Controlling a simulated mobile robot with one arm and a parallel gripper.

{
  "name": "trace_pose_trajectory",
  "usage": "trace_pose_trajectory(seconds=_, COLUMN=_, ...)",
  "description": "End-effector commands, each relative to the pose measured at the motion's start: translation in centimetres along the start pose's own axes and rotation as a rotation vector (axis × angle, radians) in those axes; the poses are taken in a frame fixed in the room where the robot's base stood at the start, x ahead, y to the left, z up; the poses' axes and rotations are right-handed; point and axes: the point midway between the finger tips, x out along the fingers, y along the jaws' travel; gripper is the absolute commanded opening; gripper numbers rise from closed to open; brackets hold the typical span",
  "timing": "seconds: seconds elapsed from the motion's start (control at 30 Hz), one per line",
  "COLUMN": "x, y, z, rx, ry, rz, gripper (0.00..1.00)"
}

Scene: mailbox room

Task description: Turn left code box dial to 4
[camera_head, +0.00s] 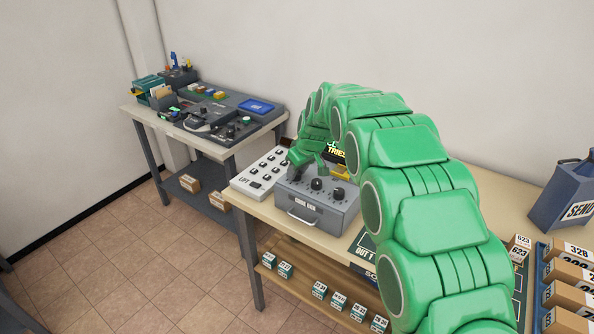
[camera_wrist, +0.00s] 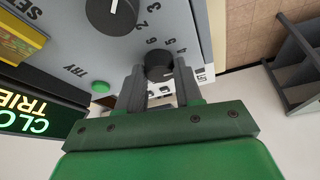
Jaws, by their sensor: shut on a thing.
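The grey code box (camera_head: 305,215) stands on the bench with black dials on its sloped top. The middle dial (camera_head: 317,184) and the right dial (camera_head: 338,194) are uncovered. My gripper (camera_head: 296,176) is over the left dial and hides it in the head view. In the wrist view my gripper (camera_wrist: 160,82) has one finger on each side of the left dial (camera_wrist: 159,66) and is shut on it. Digits including 4, 5 and 6 show around this dial. I cannot tell which digit its mark points to. The middle dial also shows in the wrist view (camera_wrist: 112,12).
A green button (camera_wrist: 101,87) beside the word TRY and a lit sign (camera_wrist: 35,108) are close to my gripper. A white panel with black switches (camera_head: 262,172) lies left of the box. A blue SEND container (camera_head: 565,195) stands at the right.

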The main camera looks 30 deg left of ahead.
Motion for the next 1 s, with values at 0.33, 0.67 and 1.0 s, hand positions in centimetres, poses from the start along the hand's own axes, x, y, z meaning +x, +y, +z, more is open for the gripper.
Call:
trace_pose_trajectory(seconds=0.33, x=-0.10, y=0.10, z=-0.12, rx=-0.066, ry=0.002, rz=-0.023, gripper=0.04)
trace_pose_trajectory(seconds=0.67, x=-0.11, y=0.11, z=-0.12, rx=-0.068, ry=0.003, rz=-0.025, gripper=0.04)
trace_pose_trajectory(seconds=1.0, x=-0.03, y=0.07, z=-0.05, rx=-0.067, ry=0.000, rz=-0.026, gripper=0.59)
